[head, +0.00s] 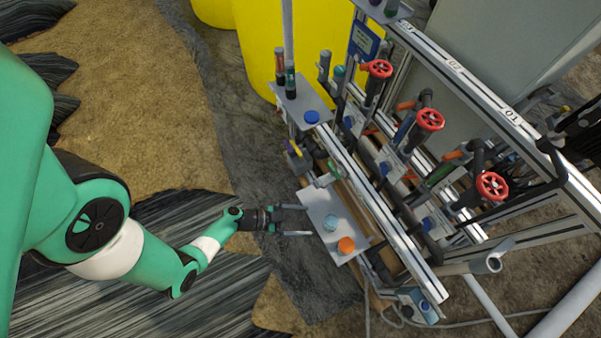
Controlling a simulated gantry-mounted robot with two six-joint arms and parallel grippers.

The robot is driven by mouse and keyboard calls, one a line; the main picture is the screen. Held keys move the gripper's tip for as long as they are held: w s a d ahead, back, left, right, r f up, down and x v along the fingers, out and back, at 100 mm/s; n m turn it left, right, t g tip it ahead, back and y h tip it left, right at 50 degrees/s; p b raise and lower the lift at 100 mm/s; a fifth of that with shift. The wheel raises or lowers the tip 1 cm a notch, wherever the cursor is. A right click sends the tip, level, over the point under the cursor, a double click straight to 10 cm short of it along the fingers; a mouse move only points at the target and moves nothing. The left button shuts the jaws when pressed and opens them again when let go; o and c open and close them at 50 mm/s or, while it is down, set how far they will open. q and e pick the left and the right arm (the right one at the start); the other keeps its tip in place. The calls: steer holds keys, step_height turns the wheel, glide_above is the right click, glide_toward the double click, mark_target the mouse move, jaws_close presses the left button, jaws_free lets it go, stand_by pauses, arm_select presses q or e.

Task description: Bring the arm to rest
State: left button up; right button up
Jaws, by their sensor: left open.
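My left arm comes in from the left, green and white, stretched toward the skid. My left gripper (294,220) is open, with two thin grey fingers spread apart and nothing seen between them. Its fingertips are close to the left edge of a small white plate (318,206) on the skid's near side. I cannot tell whether they touch the plate. My right gripper does not show.
The plate bears a light blue round piece (331,223) and an orange one (346,245). The skid's aluminium frame (380,205) carries pipes and red handwheels (430,120). Yellow tanks (262,45) stand behind. Open ground (150,120) lies to the left.

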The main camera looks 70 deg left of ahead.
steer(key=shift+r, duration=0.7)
